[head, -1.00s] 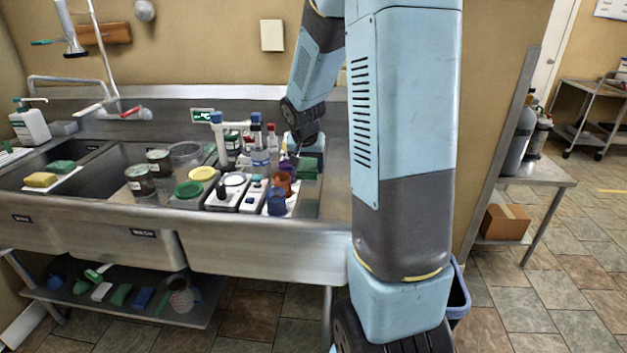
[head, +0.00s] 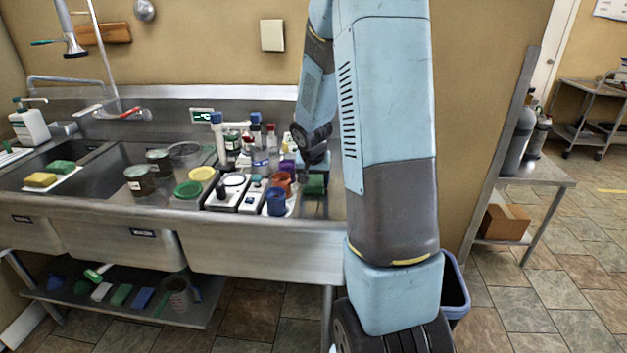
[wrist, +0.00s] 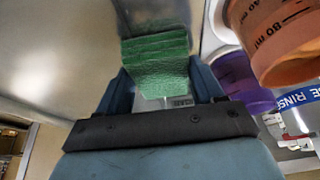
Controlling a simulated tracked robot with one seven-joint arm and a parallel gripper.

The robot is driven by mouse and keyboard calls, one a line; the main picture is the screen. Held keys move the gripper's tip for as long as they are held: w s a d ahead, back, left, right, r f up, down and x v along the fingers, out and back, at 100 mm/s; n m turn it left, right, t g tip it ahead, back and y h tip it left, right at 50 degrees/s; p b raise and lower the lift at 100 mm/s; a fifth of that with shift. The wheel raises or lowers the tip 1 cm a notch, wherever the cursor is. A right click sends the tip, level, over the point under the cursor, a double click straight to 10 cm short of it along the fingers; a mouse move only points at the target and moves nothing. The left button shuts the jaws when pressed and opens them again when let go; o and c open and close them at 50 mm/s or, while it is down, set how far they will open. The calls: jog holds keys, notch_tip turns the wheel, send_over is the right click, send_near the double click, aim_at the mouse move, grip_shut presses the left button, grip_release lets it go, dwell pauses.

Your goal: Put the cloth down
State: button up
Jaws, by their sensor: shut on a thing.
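The cloth (wrist: 158,62) is a folded green stack, held between the two blue fingers of my gripper (wrist: 162,82) in the wrist view. In the head view the cloth (head: 316,185) shows at the right end of the steel sink counter (head: 330,205), just below my wrist. My gripper's fingers are largely hidden there by my arm. I cannot tell whether the cloth's underside touches the counter.
An orange measuring cup (wrist: 285,40) and a purple cup (wrist: 240,82) stand close to the right of my gripper in the wrist view. A blue cup (head: 276,202) and several bottles and jars crowd the counter to the left. Bare steel lies left of the cloth in the wrist view.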

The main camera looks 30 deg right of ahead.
jog(key=o, duration=1.1)
jog(key=shift+r, duration=0.1)
